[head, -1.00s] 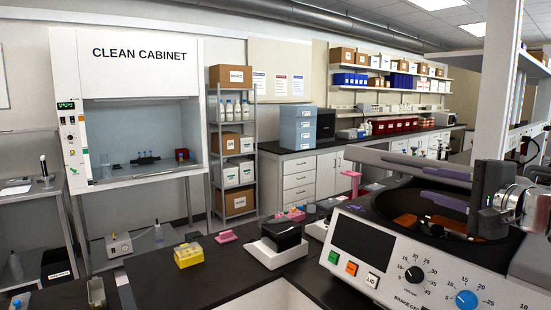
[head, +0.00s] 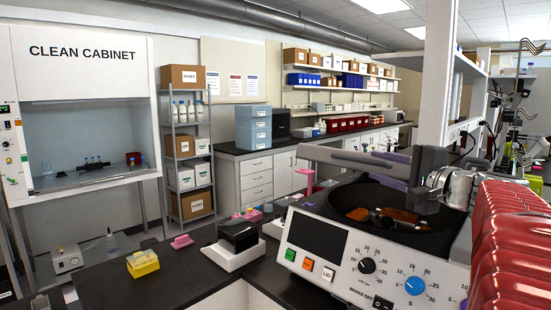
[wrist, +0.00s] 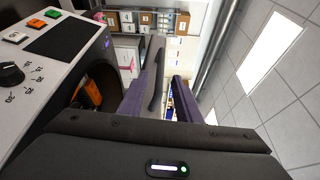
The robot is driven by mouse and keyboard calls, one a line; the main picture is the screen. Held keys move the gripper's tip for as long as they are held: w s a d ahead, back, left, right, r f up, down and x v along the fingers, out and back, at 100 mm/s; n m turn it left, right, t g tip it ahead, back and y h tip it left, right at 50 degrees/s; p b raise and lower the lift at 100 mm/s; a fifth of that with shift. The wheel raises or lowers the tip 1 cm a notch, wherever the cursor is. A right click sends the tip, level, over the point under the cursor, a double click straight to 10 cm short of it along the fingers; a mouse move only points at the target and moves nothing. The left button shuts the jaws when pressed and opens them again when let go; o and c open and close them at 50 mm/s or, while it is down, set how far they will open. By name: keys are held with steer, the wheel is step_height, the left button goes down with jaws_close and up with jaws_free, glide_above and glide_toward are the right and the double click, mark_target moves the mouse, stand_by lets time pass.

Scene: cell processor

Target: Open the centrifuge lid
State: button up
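The white centrifuge (head: 340,262) stands at the right in the head view, with a dark round bowl and an orange rotor (head: 395,216) showing inside. A grey bar (head: 345,160), which looks like part of the lid, runs above the bowl's back rim. My gripper (head: 388,170) reaches leftward over the bowl, its purple fingers above and below the bar's right end. In the wrist view my gripper (wrist: 160,90) has its fingers apart. The grey piece (wrist: 153,75) appears between them, nearer the left finger, with a gap to the right one. Contact cannot be told.
Red ribbed objects (head: 510,245) fill the right edge. A black-topped device (head: 238,236), a yellow rack (head: 142,263) and a pink item (head: 181,242) lie on the bench left of the centrifuge. The dark bench front is mostly clear.

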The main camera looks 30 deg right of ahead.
mark_target(360, 161)
steer(key=w, duration=1)
steer(key=shift+d+f, duration=0.15)
steer(key=shift+d, duration=0.05)
steer(key=shift+c, duration=0.4)
jaws_close()
